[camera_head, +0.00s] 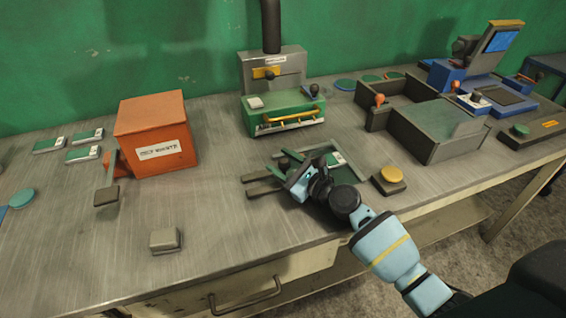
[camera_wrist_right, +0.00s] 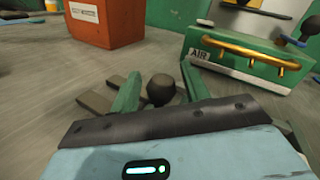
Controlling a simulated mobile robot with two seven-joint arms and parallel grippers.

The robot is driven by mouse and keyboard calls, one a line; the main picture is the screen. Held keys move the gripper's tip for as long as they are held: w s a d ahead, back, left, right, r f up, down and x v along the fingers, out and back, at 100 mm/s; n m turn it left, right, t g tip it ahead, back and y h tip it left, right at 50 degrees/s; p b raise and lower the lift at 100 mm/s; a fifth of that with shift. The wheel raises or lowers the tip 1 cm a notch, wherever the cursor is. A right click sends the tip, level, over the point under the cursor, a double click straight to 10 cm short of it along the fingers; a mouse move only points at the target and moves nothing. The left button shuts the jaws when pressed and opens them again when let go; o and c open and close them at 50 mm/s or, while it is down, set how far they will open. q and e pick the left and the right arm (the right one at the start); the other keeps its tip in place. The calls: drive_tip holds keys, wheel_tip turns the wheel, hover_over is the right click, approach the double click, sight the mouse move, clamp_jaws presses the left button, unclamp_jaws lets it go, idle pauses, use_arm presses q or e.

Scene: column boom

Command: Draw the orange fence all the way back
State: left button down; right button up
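My right gripper (camera_head: 284,159) reaches over the middle of the bench, its green fingers apart. In the right wrist view my right gripper (camera_wrist_right: 160,78) shows its two fingers spread, with a dark round knob (camera_wrist_right: 161,90) appearing between them; I cannot tell if they touch it. Dark grey bars (camera_head: 258,178) lie just left of the gripper; these bars also show in the wrist view (camera_wrist_right: 96,104). No orange fence stands out clearly; the gripper may hide part of the fixture below it. My left gripper is not in view.
An orange waste box (camera_head: 158,140) stands left. A green unit with a yellow rail (camera_head: 290,120) stands behind the gripper. A grey open tray (camera_head: 440,139) and yellow button (camera_head: 391,175) are to the right. A small grey block (camera_head: 165,240) sits front left, with bare bench around it.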

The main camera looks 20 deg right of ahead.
clamp_jaws()
drive_tip(key=a+p, duration=0.1)
drive_tip(key=a, duration=0.5)
drive_tip(key=shift+s+a+r+p, duration=0.1)
drive_tip(key=shift+s+a+p, duration=0.05)
drive_tip(key=shift+a+p, duration=0.2)
drive_tip(key=shift+a, duration=0.35)
drive_tip(key=shift+o, duration=0.7)
unclamp_jaws()
drive_tip(key=shift+a, duration=0.15)
